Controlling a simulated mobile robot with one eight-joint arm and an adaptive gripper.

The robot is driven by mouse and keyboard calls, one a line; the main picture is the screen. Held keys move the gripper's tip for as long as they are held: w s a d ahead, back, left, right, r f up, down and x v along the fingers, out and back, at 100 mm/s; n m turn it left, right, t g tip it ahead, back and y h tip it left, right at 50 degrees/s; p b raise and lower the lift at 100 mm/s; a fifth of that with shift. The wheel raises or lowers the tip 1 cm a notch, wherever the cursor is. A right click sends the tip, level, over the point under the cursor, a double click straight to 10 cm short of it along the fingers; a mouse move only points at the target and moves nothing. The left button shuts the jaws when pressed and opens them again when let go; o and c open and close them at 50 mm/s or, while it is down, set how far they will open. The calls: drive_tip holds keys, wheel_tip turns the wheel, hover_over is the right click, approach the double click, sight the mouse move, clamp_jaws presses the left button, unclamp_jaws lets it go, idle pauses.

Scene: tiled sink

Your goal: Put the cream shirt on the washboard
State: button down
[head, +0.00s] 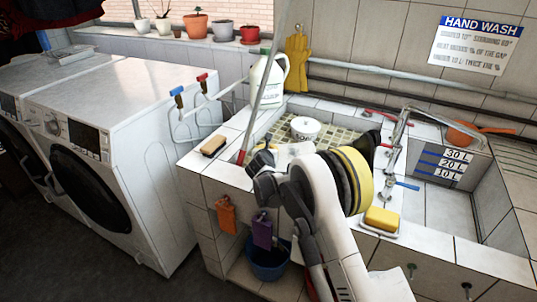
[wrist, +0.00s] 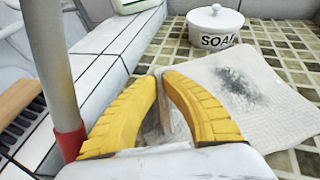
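A cream cloth with a dark smudge, apparently the shirt (wrist: 275,100), lies spread on the mosaic tiles at the right of the wrist view. Its left edge passes behind my gripper (wrist: 160,77). The yellow fingers lean together, with only a narrow gap at the tips. Brownish and whitish material shows between them, but I cannot tell whether it is gripped. In the head view my gripper is low over the sink's near-left part, largely covered by my arm. I cannot make out a washboard for certain in either view.
A white soap pot (wrist: 214,24) stands just behind the cloth. A grey pole with a red end (wrist: 62,75) rises close to the left finger. A wooden brush (head: 213,145) lies on the left ledge. A white jug (head: 267,80) and tap (head: 393,140) flank the basin.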

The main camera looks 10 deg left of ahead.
drive_tip(key=shift+f, duration=0.35)
drive_tip(key=shift+f, duration=0.1)
drive_tip(key=shift+f, duration=0.15)
drive_tip(key=c, duration=1.6)
unclamp_jaws()
